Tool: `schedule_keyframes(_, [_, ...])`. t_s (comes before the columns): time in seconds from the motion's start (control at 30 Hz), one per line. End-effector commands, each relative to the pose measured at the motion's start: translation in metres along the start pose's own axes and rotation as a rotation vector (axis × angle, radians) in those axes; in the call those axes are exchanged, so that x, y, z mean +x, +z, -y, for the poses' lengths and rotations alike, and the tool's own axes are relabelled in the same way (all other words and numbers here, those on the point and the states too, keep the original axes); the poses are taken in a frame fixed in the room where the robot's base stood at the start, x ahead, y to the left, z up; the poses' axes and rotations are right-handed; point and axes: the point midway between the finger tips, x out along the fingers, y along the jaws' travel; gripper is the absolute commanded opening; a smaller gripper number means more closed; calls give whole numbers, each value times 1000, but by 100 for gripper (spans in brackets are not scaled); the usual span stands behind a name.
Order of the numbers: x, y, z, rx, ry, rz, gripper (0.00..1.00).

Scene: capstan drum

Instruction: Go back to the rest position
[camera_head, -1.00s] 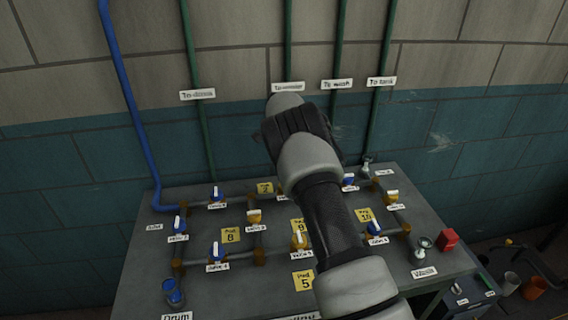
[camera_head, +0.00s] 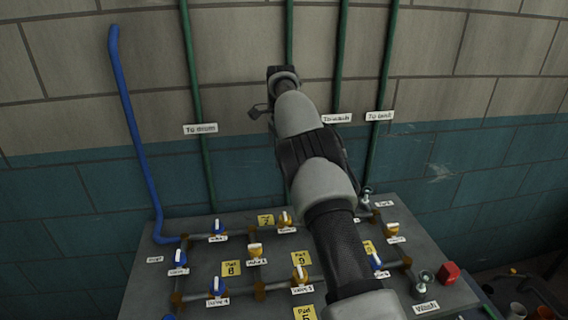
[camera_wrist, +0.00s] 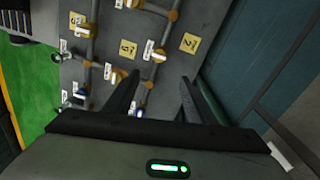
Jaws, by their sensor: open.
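My gripper (camera_head: 262,112) is raised in front of the wall, above the back of the grey valve table (camera_head: 205,270). In the head view its fingers are small and point left. In the wrist view my gripper (camera_wrist: 158,85) shows two dark fingers apart, with nothing between them. Below it lie the table's pipes, the valves with yellow or blue handles and the yellow number plates, such as a yellow plate (camera_wrist: 189,43). My arm crosses the middle of the head view and hides some valves and part of the table.
A blue pipe (camera_head: 132,130) and several green pipes (camera_head: 196,100) run up the wall behind the table. A red block (camera_head: 449,272) sits near the table's right edge. Cups (camera_head: 517,310) stand low at the far right. Free air surrounds my gripper above the table.

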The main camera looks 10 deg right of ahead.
Motion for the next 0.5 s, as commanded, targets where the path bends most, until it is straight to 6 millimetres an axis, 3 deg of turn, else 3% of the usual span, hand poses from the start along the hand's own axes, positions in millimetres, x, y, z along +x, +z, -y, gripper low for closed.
schedule_keyframes(0.33, [-8,-2,-2,-8,-8,2,50])
schedule_keyframes(0.43, [-34,-7,-11,-40,-37,8,50])
schedule_keyframes(0.5, [-61,-12,-23,-84,-71,13,50])
